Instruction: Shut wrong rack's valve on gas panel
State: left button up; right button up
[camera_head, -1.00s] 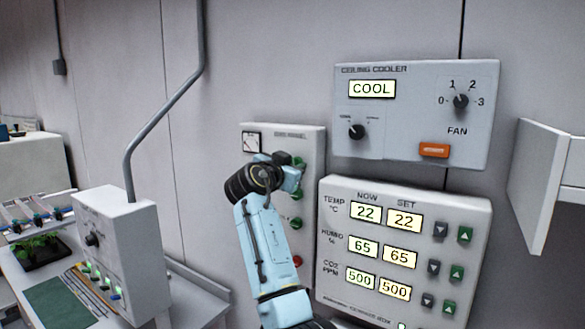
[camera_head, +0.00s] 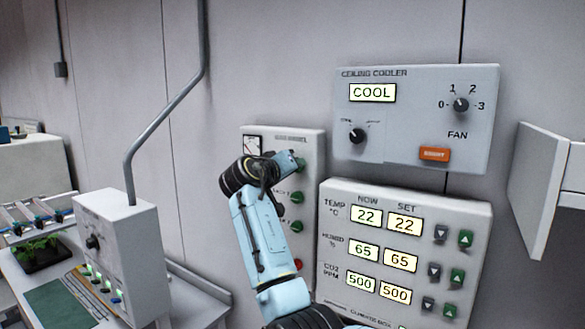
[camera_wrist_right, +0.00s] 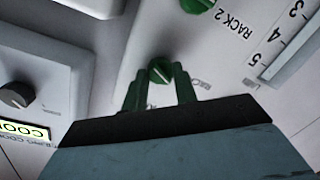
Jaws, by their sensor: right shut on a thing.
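The gas panel (camera_head: 312,205) is a pale grey box on the wall with a small gauge (camera_head: 252,145) at its upper left. A column of green valve knobs runs down it, with a middle knob (camera_head: 297,197), a lower knob (camera_head: 296,226) and a red button (camera_head: 298,264) below. My right gripper (camera_wrist_right: 160,88) is shut on the top green valve knob (camera_wrist_right: 160,71), one finger on each side. The neighbouring green knob (camera_wrist_right: 197,4) is labelled RACK 2. The held knob's own label is mostly hidden. My left gripper is out of view.
The ceiling cooler panel (camera_head: 415,78) is close to the gas panel's upper right. A grey control box (camera_head: 120,240) and a plant tray (camera_head: 40,262) stand left. A white cabinet (camera_head: 540,190) juts out at right.

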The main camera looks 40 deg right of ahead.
jog(key=n, duration=0.4)
jog(key=shift+g, duration=0.4)
jog(key=shift+w+n, duration=0.1)
jog(key=shift+n, duration=0.2)
jog(key=o, duration=1)
jog(key=shift+a, duration=0.15)
jog(key=b+v, duration=0.4)
jog(key=v, duration=0.9)
jog(key=shift+a, duration=0.1)
